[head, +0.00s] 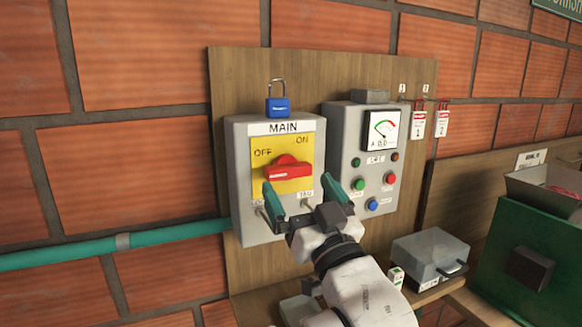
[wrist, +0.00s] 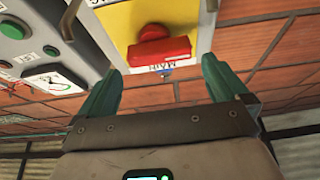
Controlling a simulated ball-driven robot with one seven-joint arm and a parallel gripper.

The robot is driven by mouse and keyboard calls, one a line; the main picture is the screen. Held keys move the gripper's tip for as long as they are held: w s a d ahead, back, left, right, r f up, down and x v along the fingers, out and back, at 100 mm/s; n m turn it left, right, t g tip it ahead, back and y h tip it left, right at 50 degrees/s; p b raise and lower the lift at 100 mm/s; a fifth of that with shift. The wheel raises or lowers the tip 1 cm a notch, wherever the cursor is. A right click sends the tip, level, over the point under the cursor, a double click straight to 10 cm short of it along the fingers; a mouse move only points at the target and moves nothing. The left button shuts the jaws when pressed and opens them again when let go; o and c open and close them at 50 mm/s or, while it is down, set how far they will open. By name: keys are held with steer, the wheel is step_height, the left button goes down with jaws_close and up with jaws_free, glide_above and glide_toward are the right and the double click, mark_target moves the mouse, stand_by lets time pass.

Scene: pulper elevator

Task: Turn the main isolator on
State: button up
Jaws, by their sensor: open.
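The main isolator is a grey box (head: 241,190) headed MAIN, with a yellow plate (head: 270,138) marked OFF at left and ON at upper right. Its red handle (head: 287,168) lies nearly level across the plate. The handle also shows in the wrist view (wrist: 160,48), where the picture is upside down. My gripper (head: 298,184) is open and empty, its two green fingers pointing at the panel just below the handle. In the wrist view, my gripper (wrist: 161,66) has the handle ahead, between and beyond its fingertips. I see no clear contact.
A blue padlock (head: 277,107) stands at the isolator's top edge. To the right is a control box (head: 342,125) with a meter and buttons, then hanging red-and-white tags (head: 443,122). A grey lidded box (head: 430,259) and a green machine (head: 520,245) stand lower right.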

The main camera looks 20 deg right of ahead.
mark_target(290, 174)
steer(key=shift+p+x, duration=0.5)
steer(key=shift+x, duration=1.6)
steer(key=c, duration=0.7)
steer(key=shift+a, duration=0.1)
steer(key=shift+c, duration=0.2)
